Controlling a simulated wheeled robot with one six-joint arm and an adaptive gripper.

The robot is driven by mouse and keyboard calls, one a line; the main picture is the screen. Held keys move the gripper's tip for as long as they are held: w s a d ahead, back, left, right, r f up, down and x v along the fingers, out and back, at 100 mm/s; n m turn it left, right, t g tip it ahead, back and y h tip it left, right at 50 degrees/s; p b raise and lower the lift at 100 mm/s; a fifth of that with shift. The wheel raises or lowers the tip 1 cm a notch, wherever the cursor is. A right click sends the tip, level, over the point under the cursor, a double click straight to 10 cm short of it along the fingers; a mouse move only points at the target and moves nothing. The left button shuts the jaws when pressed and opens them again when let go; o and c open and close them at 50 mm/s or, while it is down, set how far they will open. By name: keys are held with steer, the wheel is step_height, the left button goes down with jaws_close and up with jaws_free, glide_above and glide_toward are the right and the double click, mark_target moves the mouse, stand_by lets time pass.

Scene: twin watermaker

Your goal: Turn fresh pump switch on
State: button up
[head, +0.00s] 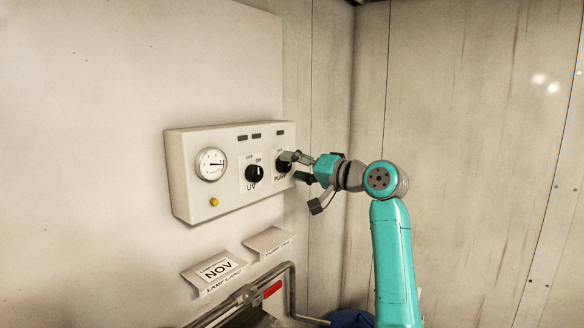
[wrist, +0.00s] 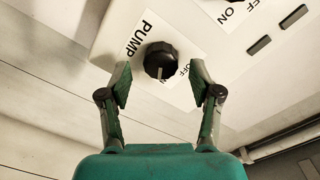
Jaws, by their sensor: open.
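The black round PUMP knob (head: 282,168) is at the right end of the white control box (head: 190,190) on the wall. In the wrist view the PUMP knob (wrist: 160,60) has a pale mark and a white label beside it reading PUMP. An OFF marking shows near it; I cannot tell clearly which marking the knob points to. My gripper (head: 296,167) is at the box's right end and partly hides the knob and label in the head view. In the wrist view my gripper (wrist: 161,82) is open, with one finger on each side of the knob, apart from it.
A similar UV knob (head: 254,173) sits left of the PUMP knob. A round gauge (head: 211,164) and a yellow button (head: 214,202) are further left. Cards (head: 214,270) and a metal rail with a red part (head: 272,289) are below. The right wall is bare.

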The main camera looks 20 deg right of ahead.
steer(key=v, duration=1)
steer(key=shift+s+d, duration=0.2)
steer(key=shift+s, duration=0.1)
steer(key=shift+s+d+f, duration=0.1)
